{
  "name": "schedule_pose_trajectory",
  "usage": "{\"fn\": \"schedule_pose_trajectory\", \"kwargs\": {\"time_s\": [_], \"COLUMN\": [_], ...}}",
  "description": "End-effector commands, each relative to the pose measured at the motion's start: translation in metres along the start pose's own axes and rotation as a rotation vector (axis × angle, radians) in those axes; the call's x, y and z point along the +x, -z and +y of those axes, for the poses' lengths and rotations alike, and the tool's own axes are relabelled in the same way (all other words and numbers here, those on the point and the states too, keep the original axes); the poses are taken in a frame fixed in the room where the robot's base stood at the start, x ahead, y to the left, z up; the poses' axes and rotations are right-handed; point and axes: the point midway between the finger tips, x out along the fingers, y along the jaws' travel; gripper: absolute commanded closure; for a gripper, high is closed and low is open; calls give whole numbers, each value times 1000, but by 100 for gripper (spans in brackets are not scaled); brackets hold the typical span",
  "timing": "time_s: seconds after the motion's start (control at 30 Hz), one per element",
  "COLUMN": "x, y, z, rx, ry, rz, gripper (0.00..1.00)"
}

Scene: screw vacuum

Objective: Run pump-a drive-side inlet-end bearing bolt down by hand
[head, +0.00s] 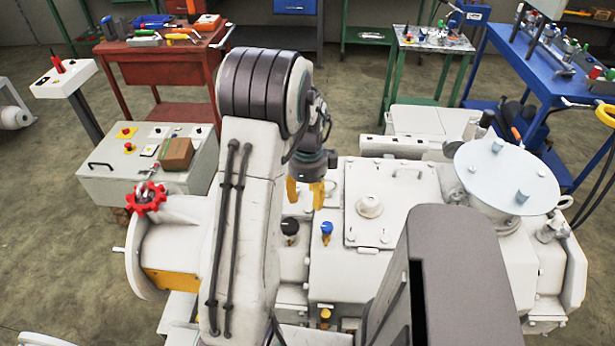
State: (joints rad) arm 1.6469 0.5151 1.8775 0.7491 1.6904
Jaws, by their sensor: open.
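My gripper (306,192), with yellow fingertips, points down from the end of my arm above the white pump machine (415,185). It is open, and I see nothing between its fingers. It hangs just above and behind a black knob (290,228) and a blue-topped fitting (326,230) on the machine. I cannot make out the bearing bolt; my arm covers much of the machine's left part. A red handwheel (146,197) sits at the machine's left end.
A control box (140,180) with a brown box (177,154) on it stands at left. A red tool cart (170,60), a green-legged table (435,40) and a blue workbench (540,60) stand behind. A round white lid (506,170) rises at right. Open floor (45,200) lies at left.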

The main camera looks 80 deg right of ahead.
Motion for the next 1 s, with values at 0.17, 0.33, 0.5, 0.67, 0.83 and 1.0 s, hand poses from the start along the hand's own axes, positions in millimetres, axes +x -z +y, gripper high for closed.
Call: {"fn": "schedule_pose_trajectory", "kwargs": {"time_s": [0.17, 0.33, 0.5, 0.67, 0.83, 1.0], "x": [-32, -55, -69, -75, -76, -76], "y": [0, 0, 0, 0, 0, 0], "z": [-1, 0, 0, 1, 1, 1], "rx": [-1, -1, -1, -1, -1, -1], "ry": [3, 2, 0, -2, -2, -2], "rz": [0, 0, 0, 0, 0, 0], "gripper": [55, 55, 55, 55, 55, 55]}}
